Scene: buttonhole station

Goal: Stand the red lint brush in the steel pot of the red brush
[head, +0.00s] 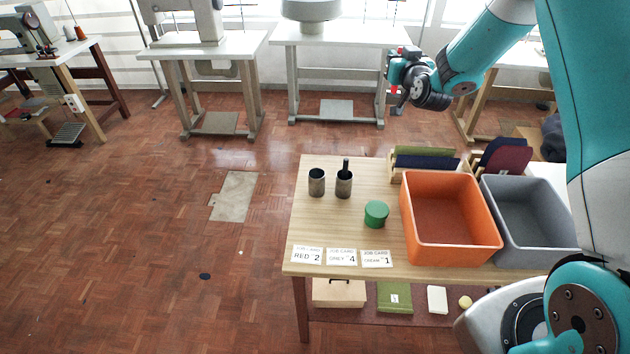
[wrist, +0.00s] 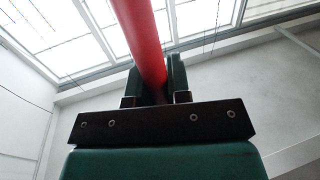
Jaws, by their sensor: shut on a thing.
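The red lint brush shows in the wrist view as a red rod (wrist: 143,40) between the two fingers of my gripper (wrist: 157,80), running out of the top of the frame. In the head view my gripper (head: 394,92) is high above and behind the table, with only a small bit of red showing by it. Two steel pots stand on the table. The left pot (head: 316,183) shows nothing standing out of it. The right pot (head: 344,186) has a dark handle (head: 346,165) upright in it. No mark shows which pot is the red brush's.
A green round tin (head: 376,214) stands right of the pots. An orange crate (head: 450,258) and a grey crate (head: 530,255) fill the table's right side. Job cards (head: 341,257) lie along the front edge. Folded cloths (head: 425,159) are at the back.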

